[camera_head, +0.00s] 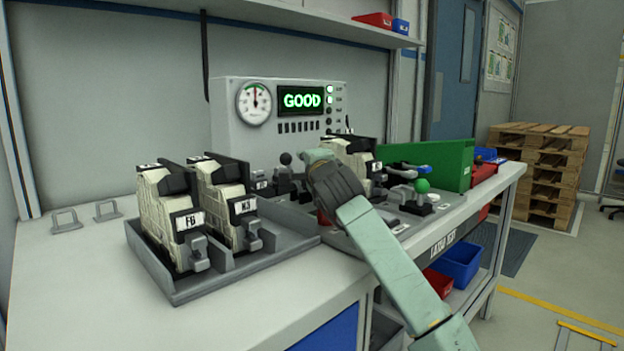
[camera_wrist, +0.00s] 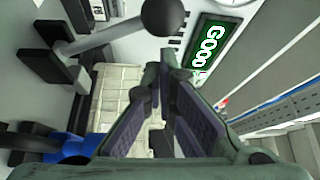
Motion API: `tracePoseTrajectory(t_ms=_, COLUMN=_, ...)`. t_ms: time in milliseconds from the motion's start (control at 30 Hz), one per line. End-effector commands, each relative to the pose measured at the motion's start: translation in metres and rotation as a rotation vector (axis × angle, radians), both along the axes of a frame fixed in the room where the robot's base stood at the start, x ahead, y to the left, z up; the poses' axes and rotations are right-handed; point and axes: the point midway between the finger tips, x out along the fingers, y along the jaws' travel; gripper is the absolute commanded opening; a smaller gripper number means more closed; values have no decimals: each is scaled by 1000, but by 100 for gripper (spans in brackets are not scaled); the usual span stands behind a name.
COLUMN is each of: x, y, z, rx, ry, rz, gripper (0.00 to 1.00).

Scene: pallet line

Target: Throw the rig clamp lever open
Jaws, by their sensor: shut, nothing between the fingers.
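A lever with a grey rod and a black ball knob (camera_wrist: 163,15) shows at the top of the wrist view, its rod running left to a dark bracket. A black knob (camera_head: 285,158) also shows in the head view, left of my wrist; it looks like the same lever. A cream unit (camera_wrist: 106,105) lies beside the rod. My gripper (camera_wrist: 167,66) is shut and empty over the rig, its fingertips below the knob in the picture and apart from it. In the head view my arm hides the fingers and part of the rig.
The tester (camera_head: 228,115) behind reads GOOD on its display (camera_head: 301,100). A grey tray (camera_head: 180,290) holds two cream units at left. A green-ball lever (camera_head: 422,186), a blue-tipped part (camera_head: 424,168) and a green panel (camera_head: 440,160) stand right of my wrist. The bench front left is clear.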

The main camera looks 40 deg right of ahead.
Motion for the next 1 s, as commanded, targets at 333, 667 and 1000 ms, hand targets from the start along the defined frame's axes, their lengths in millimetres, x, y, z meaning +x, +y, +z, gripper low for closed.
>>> tracePoseTrajectory(t_ms=333, x=-1, y=8, z=-3, rx=1, ry=0, rz=0, gripper=0)
tracePoseTrajectory(t_ms=667, x=-1, y=9, z=-2, rx=1, ry=0, rz=0, gripper=0)
tracePoseTrajectory(t_ms=1000, x=-1, y=8, z=-2, rx=1, ry=0, rz=0, gripper=0)
